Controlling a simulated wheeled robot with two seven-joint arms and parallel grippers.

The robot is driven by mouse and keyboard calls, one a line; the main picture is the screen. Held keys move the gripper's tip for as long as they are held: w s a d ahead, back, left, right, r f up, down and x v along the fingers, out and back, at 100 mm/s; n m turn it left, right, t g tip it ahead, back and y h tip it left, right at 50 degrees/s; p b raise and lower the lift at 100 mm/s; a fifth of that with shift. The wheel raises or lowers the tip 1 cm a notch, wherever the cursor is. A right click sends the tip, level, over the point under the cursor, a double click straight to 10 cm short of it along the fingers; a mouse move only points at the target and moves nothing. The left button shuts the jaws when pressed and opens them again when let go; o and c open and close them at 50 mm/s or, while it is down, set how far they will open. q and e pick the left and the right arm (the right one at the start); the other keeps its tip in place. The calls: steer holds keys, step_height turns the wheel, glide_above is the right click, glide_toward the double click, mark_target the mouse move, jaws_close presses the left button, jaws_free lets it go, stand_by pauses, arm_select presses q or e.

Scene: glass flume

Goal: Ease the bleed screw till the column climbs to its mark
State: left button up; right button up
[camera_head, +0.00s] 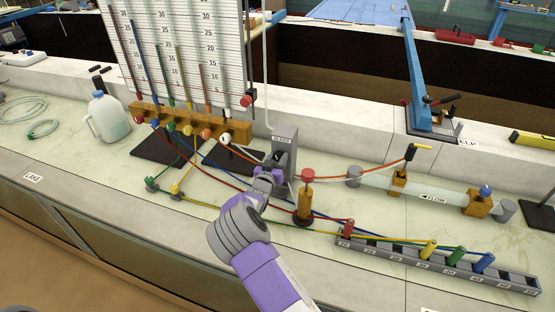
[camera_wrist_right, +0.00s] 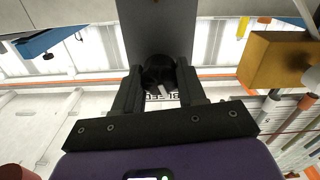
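The bleed screw (camera_wrist_right: 160,78) is a dark knob with a pale bar on the front of a grey upright box (camera_head: 284,143) labelled BLEED. My right gripper (camera_head: 277,172) is at the box, its two fingers on either side of the knob and apparently against it in the wrist view (camera_wrist_right: 158,95). The gauge board (camera_head: 190,50) at the back left carries several tilted columns in red, blue, green, yellow, orange and white beside numbered scales. A red piece (camera_head: 247,101) sits on a rod right of the board. I cannot tell which mark applies. My left gripper is out of view.
An orange post with a red top (camera_head: 306,195) stands close right of my wrist. Coloured tubes run to a numbered grey rail (camera_head: 400,257). A clear pipe marked FLOW (camera_head: 435,194) lies right. A white jug (camera_head: 105,118) stands left. The left front counter is clear.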

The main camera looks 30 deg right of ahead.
steer(key=c, duration=0.5)
steer(key=m+b, duration=0.2)
steer(key=shift+f+b, duration=0.2)
steer(key=shift+b, duration=0.15)
steer(key=shift+r+m+b, duration=0.1)
steer(key=shift+m+b, duration=0.45)
steer(key=shift+m, duration=0.45)
steer(key=o, duration=1)
steer(key=shift+r, duration=0.1)
steer(key=shift+o, duration=0.2)
steer(key=shift+s+a, duration=0.1)
steer(key=p+v, duration=0.1)
steer(key=v, duration=0.6)
